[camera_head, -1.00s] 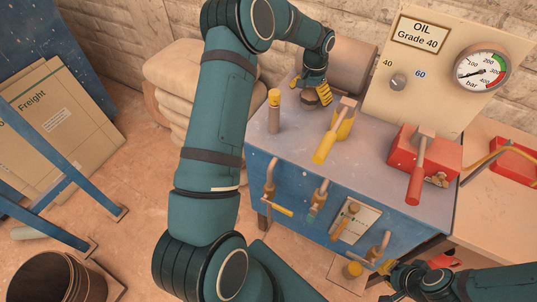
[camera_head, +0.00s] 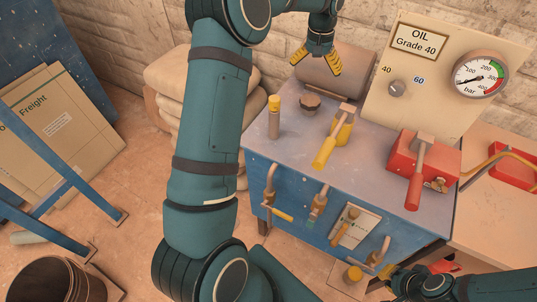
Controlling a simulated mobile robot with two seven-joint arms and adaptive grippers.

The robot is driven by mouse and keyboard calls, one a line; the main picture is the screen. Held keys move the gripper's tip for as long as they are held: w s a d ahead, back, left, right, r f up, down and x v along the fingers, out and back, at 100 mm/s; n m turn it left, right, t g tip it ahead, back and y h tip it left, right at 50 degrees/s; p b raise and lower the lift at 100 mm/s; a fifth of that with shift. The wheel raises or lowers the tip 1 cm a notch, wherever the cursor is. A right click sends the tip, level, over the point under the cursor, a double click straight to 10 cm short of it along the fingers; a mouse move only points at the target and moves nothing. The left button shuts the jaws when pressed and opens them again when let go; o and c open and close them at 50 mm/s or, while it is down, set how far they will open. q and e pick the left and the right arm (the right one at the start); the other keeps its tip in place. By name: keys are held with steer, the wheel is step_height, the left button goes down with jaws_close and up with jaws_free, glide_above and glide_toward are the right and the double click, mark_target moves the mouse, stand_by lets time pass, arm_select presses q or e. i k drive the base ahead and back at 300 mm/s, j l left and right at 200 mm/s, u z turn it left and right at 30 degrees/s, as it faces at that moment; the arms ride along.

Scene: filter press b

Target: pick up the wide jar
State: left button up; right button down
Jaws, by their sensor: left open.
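I cannot tell for sure which thing is the wide jar. A small yellow-topped round container (camera_head: 353,275) stands low in front of the blue press, partly cut by the press edge. A short, wide brown round piece (camera_head: 310,103) sits on the press top at the back left. My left gripper (camera_head: 320,72) is open and empty, fingers pointing down, above and behind the brown piece, apart from it. My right gripper (camera_head: 388,275) is low at the bottom right beside the press front; its fingers are mostly hidden.
The press top (camera_head: 290,150) carries a yellow-capped post (camera_head: 274,118), a yellow lever (camera_head: 325,150) and a red-handled lever (camera_head: 416,180). A gauge panel (camera_head: 430,75) stands at the back right. Taps line the press front. A brown bucket (camera_head: 55,285) stands at lower left.

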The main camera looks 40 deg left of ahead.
mark_target(354, 274)
steer(key=k, duration=0.95)
